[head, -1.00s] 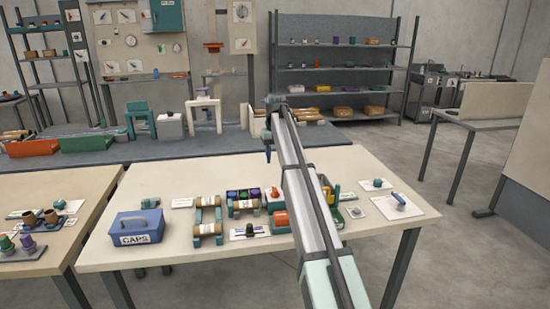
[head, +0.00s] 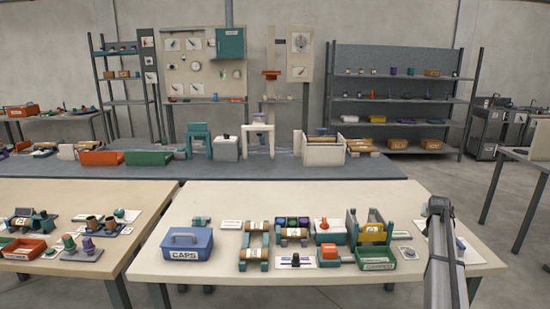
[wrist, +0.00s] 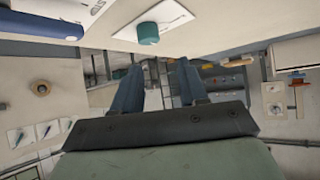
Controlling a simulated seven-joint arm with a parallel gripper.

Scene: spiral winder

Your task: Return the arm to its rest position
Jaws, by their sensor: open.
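My arm (head: 445,262) reaches up from the bottom right in the head view, over the right end of the near table (head: 215,275). My gripper (wrist: 158,85) shows in the wrist view as two dark blue fingers standing apart. Nothing is held between them; only distant background shows there. The arm's far end hides part of the table's right side, and I cannot make out the fingers in the head view. A teal cap on a white card (wrist: 148,34) is near the fingers in the wrist view but apart from them.
The near table holds a blue CAPS box (head: 187,246), wooden rollers on teal stands (head: 254,246), a yellow part in a teal holder (head: 373,234) and a green tray (head: 378,262). A grey bench (head: 250,172) runs behind. Open floor lies to the right.

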